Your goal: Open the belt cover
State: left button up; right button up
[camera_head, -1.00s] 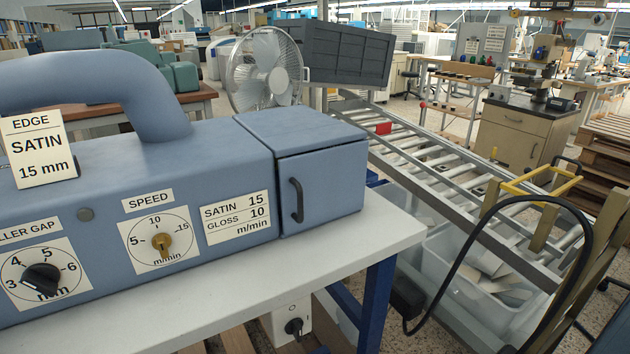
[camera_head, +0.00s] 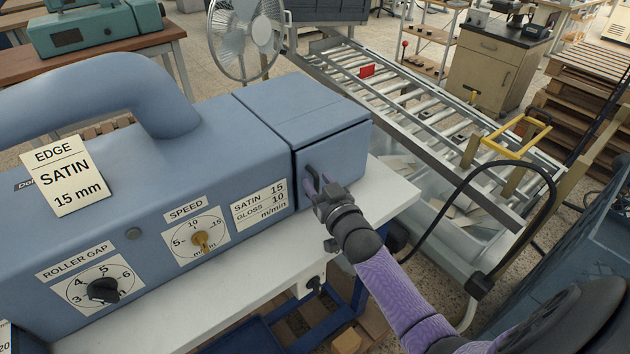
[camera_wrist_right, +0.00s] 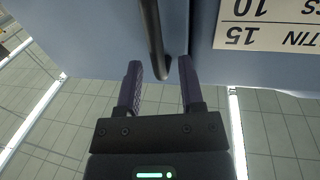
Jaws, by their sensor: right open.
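The belt cover (camera_head: 337,158) is the blue box-shaped door at the right end of the blue machine (camera_head: 120,190); it looks shut. Its dark bar handle (camera_head: 311,178) is partly hidden by my gripper in the head view. My right gripper (camera_head: 318,188) is at the handle, in front of the cover. In the right wrist view, the open fingers (camera_wrist_right: 160,85) stand on either side of the handle's end (camera_wrist_right: 153,40), with gaps visible. My left gripper is not in view.
A white table (camera_head: 240,310) carries the machine. A roller conveyor (camera_head: 400,95) with a yellow frame (camera_head: 520,140) lies to the right, beside a black cable (camera_head: 470,165). A fan (camera_head: 232,35) stands behind the machine.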

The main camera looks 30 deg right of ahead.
jog(key=shift+w+d, duration=0.15)
jog(key=shift+w, duration=0.6)
grip_shut()
dwell(0.5)
dwell(0.4)
